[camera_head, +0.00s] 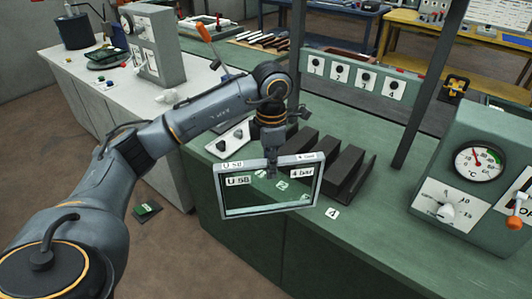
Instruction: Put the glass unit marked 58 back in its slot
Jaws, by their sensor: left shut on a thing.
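The glass unit marked U 58 (268,192) is a framed, see-through pane with labels reading "U 58" and "4 bar". My left gripper (271,166) is shut on its top edge, near the middle. The unit hangs roughly upright, slightly tilted, at the front edge of the green bench. Behind it stands a rack of dark, slanted dividers (345,170) with gaps between them. A number 4 card (332,213) lies at the rack's front right, and a 2 shows through the glass. The unit hides part of the rack's front. My right gripper is not in view.
A green box with a °C gauge (478,163) and an orange-handled lever stands at the right. A dark post (431,85) rises behind the rack. A numbered knob panel (352,73) is at the back. The green bench top (385,220) is clear right of the rack.

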